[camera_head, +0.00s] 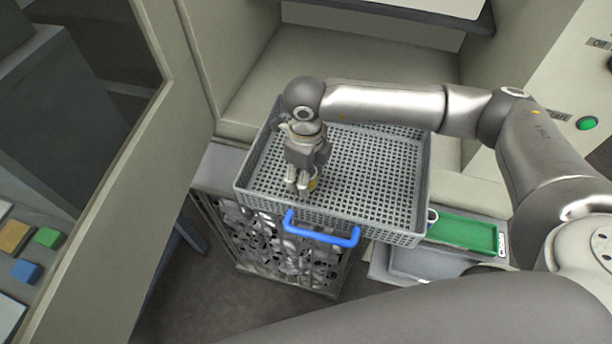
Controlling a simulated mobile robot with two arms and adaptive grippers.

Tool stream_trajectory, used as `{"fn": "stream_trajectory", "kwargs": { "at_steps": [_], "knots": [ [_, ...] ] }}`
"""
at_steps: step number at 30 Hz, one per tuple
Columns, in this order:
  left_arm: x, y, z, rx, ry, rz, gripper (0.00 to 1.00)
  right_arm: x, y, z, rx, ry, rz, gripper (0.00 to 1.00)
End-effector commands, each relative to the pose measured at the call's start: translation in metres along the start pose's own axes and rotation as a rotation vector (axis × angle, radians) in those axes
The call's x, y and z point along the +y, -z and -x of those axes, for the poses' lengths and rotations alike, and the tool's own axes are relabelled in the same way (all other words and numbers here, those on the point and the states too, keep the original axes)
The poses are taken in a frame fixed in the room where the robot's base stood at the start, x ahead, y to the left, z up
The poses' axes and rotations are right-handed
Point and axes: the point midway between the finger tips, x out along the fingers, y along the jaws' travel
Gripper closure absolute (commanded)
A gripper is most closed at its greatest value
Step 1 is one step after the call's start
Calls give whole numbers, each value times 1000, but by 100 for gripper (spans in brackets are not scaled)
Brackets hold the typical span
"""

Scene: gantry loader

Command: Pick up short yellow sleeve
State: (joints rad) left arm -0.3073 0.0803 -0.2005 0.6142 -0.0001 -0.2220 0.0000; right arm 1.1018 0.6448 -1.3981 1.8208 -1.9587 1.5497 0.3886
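A short yellow sleeve (313,184) shows in the head view, mostly hidden by my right gripper. It is inside the grey perforated basket (385,205), near the front left. My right gripper (303,187) points down into the basket, with its fingers right at the sleeve. I cannot tell whether the fingers are closed on the sleeve or just beside it. My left gripper is not in view.
A machine door frame (125,170) stands at the left. The rest of the basket floor looks empty.

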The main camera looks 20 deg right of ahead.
Motion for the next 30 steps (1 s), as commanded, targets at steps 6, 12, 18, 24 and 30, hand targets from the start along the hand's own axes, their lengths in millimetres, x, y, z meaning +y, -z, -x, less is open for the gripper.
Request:
{"fn": "stream_trajectory", "kwargs": {
  "at_steps": [6, 12, 18, 24, 30],
  "knots": [
    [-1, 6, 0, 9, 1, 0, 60, 0, 0, 0, 0, 0, 0, 82],
    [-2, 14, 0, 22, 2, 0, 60, 0, 0, 1, -2, 1, 0, 91],
    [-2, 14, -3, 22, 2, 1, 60, -1, -1, 2, -3, 1, 0, 91],
    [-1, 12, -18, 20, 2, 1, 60, -1, -1, 14, -6, 3, 1, 91],
    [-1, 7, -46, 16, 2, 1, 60, 18, 11, 51, -10, 4, 7, 91]
  ]
}}
